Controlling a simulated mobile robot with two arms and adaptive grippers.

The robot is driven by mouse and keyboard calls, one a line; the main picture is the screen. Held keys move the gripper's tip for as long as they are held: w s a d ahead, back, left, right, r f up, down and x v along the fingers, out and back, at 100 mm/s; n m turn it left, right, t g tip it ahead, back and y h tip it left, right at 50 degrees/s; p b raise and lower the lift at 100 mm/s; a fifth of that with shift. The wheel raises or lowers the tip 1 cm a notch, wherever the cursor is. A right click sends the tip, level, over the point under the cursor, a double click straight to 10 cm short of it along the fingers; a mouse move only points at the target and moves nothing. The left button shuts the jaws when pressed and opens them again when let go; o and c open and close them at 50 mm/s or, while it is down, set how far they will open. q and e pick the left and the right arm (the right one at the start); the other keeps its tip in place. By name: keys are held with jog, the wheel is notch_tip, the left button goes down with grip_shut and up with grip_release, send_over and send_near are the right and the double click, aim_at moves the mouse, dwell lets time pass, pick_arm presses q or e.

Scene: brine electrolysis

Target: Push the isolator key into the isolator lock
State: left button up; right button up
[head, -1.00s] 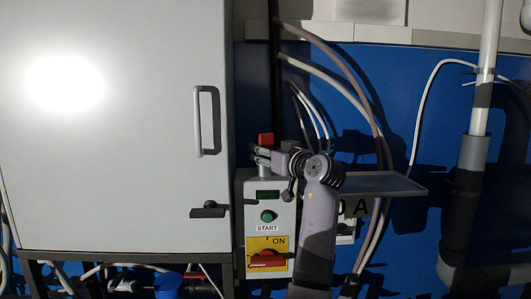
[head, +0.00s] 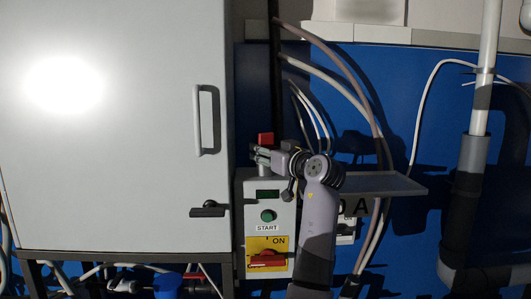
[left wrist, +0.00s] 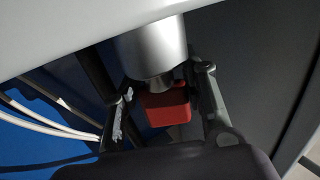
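The red isolator key (head: 265,139) shows at the top right edge of the grey cabinet, just above my left gripper (head: 261,155). In the left wrist view the red key block (left wrist: 167,108) is below the end of a silver cylinder (left wrist: 152,50), which looks like the isolator lock. The cylinder's end partly covers the key, so I cannot tell how deep the key sits. My left gripper's fingers (left wrist: 163,95) stand one on each side of the key, with narrow dark gaps showing beside it. My right gripper is not in view.
A control box with a START button (head: 267,215) and a red ON switch (head: 267,258) stands below the gripper. The cabinet door (head: 110,150) with its handle (head: 206,121) is at left. A grey shelf (head: 385,184) and hanging cables (head: 345,70) are at right.

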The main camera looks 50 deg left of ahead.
pick_arm(q)
jog(key=o, duration=0.5)
jog(key=shift+w+a+f, duration=0.1)
jog(key=shift+w+f, duration=0.3)
jog(key=shift+f, duration=0.35)
jog(key=shift+r, duration=0.35)
jog(key=shift+c, duration=1.3)
jog(key=shift+s+r, duration=0.15)
jog(key=shift+s, duration=0.2)
jog(key=c, duration=0.4)
jog(key=shift+r, duration=0.1)
grip_shut()
jog(key=shift+w, duration=0.1)
